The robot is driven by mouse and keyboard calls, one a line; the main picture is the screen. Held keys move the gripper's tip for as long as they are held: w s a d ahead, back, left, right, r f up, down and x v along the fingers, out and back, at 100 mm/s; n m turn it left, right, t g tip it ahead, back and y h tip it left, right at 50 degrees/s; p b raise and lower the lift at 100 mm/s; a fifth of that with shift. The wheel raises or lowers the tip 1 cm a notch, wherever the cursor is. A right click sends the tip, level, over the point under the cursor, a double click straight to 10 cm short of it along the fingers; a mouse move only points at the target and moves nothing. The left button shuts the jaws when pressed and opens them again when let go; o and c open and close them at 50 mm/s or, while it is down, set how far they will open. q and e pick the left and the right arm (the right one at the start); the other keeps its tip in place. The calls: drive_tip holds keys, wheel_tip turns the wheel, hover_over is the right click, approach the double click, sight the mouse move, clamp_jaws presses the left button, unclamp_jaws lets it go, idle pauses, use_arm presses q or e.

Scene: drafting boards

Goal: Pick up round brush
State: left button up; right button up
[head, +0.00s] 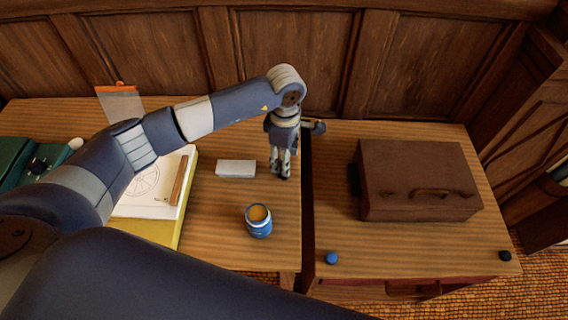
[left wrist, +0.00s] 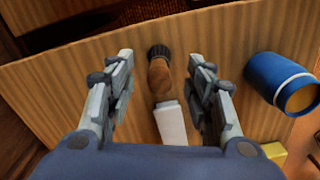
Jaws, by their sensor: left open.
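The round brush (left wrist: 159,76) shows in the left wrist view, with dark bristles at its far end and a brown wooden handle. It lies on the wooden table between the two fingers of my left gripper (head: 280,176), with a gap on each side. In the left wrist view the gripper (left wrist: 160,62) is open and empty, pointing down at the table. My right gripper is in neither view.
A white block (head: 236,168) lies left of the gripper; a blue jar (head: 259,226) stands in front. A brown case (head: 418,184) sits on the right table, across a dark gap. A yellow board with paper (head: 155,230) lies at left. Wood panelling rises behind.

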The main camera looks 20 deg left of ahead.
use_arm(q)
wheel_tip(320, 180, down, 4)
drive_tip(key=shift+a+r+p, duration=0.15)
drive_tip(key=shift+r+p, duration=0.1)
drive_tip(key=shift+p, duration=0.2)
clamp_jaws()
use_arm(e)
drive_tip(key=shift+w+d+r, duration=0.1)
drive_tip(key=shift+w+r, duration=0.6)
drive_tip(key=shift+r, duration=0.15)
